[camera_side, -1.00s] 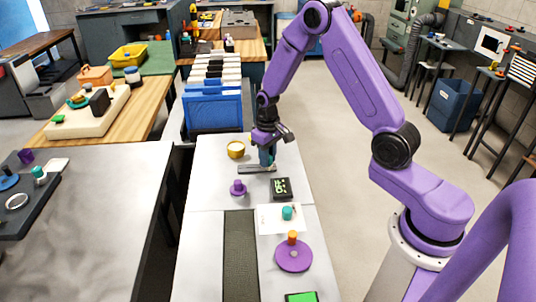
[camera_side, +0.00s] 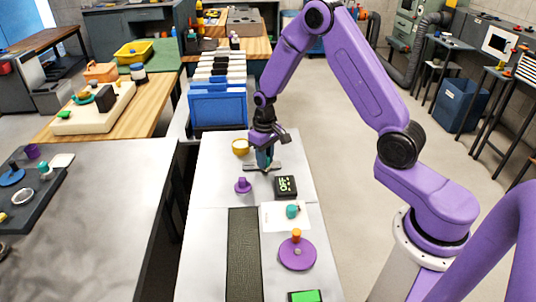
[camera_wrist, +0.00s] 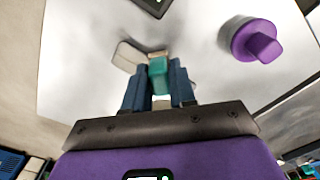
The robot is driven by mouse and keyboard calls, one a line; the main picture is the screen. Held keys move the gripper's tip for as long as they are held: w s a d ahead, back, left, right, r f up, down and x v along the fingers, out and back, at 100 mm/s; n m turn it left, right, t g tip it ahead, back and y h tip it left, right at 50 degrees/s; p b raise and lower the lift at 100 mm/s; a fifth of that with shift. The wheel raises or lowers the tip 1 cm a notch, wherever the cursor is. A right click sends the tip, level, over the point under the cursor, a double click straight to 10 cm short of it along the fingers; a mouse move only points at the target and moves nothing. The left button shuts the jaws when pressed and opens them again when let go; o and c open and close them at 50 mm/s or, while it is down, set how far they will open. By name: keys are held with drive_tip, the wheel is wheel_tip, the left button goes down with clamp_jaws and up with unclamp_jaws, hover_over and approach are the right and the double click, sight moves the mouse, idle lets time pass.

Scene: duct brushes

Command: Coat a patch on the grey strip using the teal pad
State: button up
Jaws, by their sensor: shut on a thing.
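My gripper (camera_side: 264,160) is low over the far part of the white table. In the wrist view its two blue fingers (camera_wrist: 159,88) are shut on a teal block, which I take to be the teal pad (camera_wrist: 158,72). A pale brown end shows at its far side. The grey strip (camera_side: 250,168) lies flat beneath the gripper; its light end also shows in the wrist view (camera_wrist: 128,57). The gripper hides the strip's middle. I cannot tell whether the pad touches it, and no coated patch is discernible.
A yellow cup (camera_side: 241,146) stands behind left, a purple knobbed piece (camera_side: 243,186) in front left, and a black display box (camera_side: 285,186) in front right. Nearer are a teal piece (camera_side: 292,211) on a white sheet and a purple disc (camera_side: 297,256). A dark textured strip (camera_side: 243,255) runs along the table.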

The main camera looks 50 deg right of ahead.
drive_tip(key=shift+w+d, duration=1.2)
drive_tip(key=shift+w, duration=0.5)
drive_tip(key=shift+w+a, duration=0.25)
drive_tip(key=shift+a, duration=0.05)
drive_tip(key=shift+s+a, duration=1.3)
drive_tip(key=shift+a, duration=0.3)
drive_tip(key=shift+w+a, duration=0.25)
drive_tip(key=shift+w, duration=0.1)
drive_tip(key=shift+w+d, duration=0.1)
drive_tip(key=shift+w, duration=0.15)
drive_tip(key=shift+w+d, duration=1.25)
drive_tip(key=shift+w, duration=0.1)
drive_tip(key=shift+w+a, duration=0.25)
drive_tip(key=shift+a, duration=0.4)
drive_tip(key=shift+s+a+r, duration=0.1)
drive_tip(key=shift+s+a, duration=1.2)
drive_tip(key=shift+s, duration=0.1)
wheel_tip(320, 180, up, 8)
